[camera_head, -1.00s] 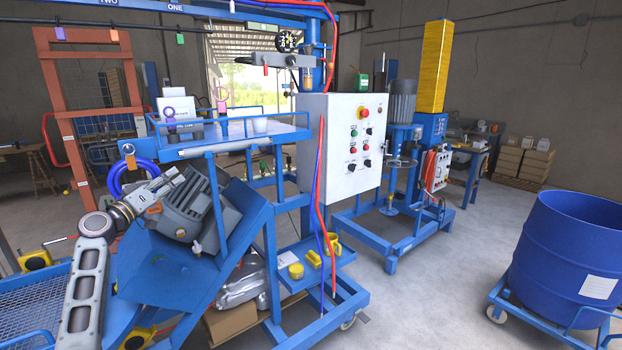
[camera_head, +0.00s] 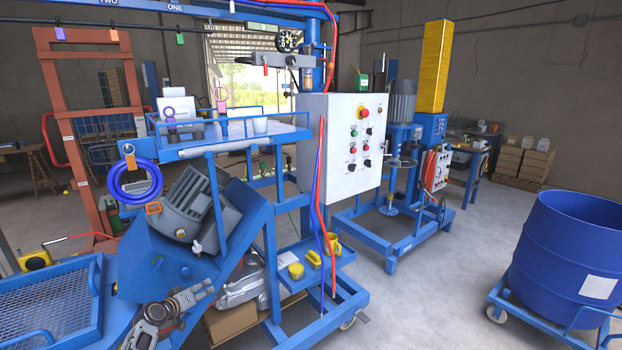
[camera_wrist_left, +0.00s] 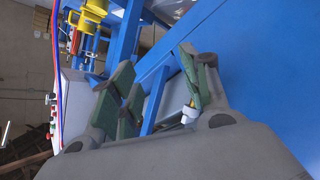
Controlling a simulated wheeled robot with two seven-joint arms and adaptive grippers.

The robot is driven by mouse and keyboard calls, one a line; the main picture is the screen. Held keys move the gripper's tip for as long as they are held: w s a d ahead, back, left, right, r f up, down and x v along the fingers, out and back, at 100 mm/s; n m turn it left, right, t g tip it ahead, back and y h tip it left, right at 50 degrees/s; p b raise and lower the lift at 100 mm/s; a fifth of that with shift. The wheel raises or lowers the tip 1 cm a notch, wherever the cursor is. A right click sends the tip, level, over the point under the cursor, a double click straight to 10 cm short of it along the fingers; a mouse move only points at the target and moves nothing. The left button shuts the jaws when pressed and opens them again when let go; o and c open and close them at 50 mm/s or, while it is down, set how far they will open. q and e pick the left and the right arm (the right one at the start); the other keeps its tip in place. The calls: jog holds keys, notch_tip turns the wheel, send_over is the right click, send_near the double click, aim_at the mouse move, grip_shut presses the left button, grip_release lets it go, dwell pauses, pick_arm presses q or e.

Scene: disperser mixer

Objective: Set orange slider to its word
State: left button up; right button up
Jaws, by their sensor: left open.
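Small coloured sliders hang on the dark rod at the top left of the head view, a purple one (camera_head: 59,33) and a green one (camera_head: 180,38). The words TWO and ONE are on the blue beam (camera_head: 140,5) above them. An orange tag (camera_head: 130,161) hangs from a ring beside a blue hose coil; I cannot tell whether it is the orange slider. My left gripper (camera_head: 205,290) is low, well below these things, in front of the blue frame. In the left wrist view its green-padded fingers (camera_wrist_left: 155,88) are apart with nothing held. My right gripper is not in view.
A grey motor (camera_head: 195,207) sits on a tilted blue plate above my left gripper. A white control box (camera_head: 340,145) stands at the centre. A blue mesh tray (camera_head: 45,305) is at lower left.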

pick_arm(q)
jog(key=s+d+f+m+g+y, duration=0.1)
jog(key=s+d+f+g, duration=0.1)
jog(key=s+f, duration=0.85)
jog(key=s+d+f+g+y, duration=0.1)
jog(key=s+d+f+g, duration=0.1)
jog(key=s+f, duration=0.8)
jog(key=s+d+f+m+g, duration=0.15)
jog(key=s+f, duration=0.35)
jog(key=f, duration=1)
jog(key=s+d+f+m+g, duration=0.1)
jog(key=s+f, duration=0.4)
jog(key=s, duration=0.9)
jog(key=s+d+f+m+g, duration=0.1)
jog(key=s+d+f+g, duration=0.2)
jog(key=s, duration=1.2)
jog(key=s+d+f+m+g+y, duration=0.1)
jog(key=s+d+f+m+g, duration=0.1)
jog(key=s+f, duration=0.7)
jog(key=s+d, duration=0.1)
jog(key=s, duration=0.5)
jog(key=shift+d+f, duration=0.25)
jog(key=shift+d, duration=0.05)
